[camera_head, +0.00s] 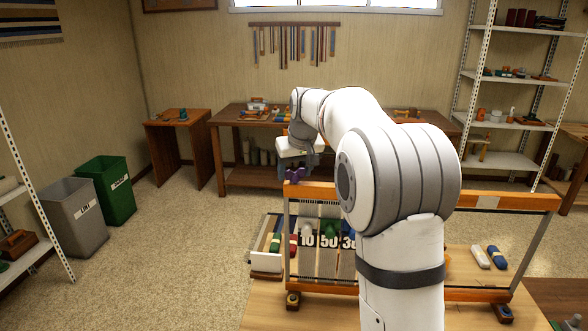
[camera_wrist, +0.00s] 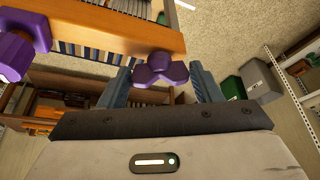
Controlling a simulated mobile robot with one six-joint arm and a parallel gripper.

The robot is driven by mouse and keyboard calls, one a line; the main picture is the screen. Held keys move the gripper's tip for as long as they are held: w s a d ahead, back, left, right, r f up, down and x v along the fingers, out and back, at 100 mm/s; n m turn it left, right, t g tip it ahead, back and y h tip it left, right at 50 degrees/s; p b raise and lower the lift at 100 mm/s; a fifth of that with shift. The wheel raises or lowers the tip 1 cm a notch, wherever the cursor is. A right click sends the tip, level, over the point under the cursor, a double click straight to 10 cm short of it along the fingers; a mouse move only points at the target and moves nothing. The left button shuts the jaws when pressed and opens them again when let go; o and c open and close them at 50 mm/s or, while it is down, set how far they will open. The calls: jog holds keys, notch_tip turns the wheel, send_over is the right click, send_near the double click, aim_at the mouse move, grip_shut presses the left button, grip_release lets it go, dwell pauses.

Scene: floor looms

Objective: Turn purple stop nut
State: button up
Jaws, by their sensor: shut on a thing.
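A purple three-lobed stop nut (camera_wrist: 160,70) sits at the edge of the loom's wooden top beam (camera_wrist: 110,25) in the wrist view. It also shows at the beam's left end in the head view (camera_head: 295,174). My gripper (camera_wrist: 163,66) has one finger on each side of the nut and is shut on it. A second purple knob (camera_wrist: 20,52) is at the left edge of the wrist view. In the head view my gripper (camera_head: 300,160) is just above the beam's left end, partly hidden by my own wrist. The nut's shaft is hidden.
The loom frame (camera_head: 495,200) stands on a wooden table (camera_head: 265,305), with numbered weights hanging at its left part. My arm hides its middle. A grey bin (camera_head: 75,215) and a green bin (camera_head: 108,190) stand on the left. Open floor lies between them and the loom.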

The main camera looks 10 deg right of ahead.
jog(key=shift+r+n+y, duration=0.15)
jog(key=shift+n+y, duration=0.25)
jog(key=shift+n, duration=0.7)
jog(key=shift+w, duration=0.1)
jog(key=o, duration=1)
jog(key=v, duration=0.7)
jog(key=shift+r, duration=0.3)
jog(key=shift+d, duration=0.15)
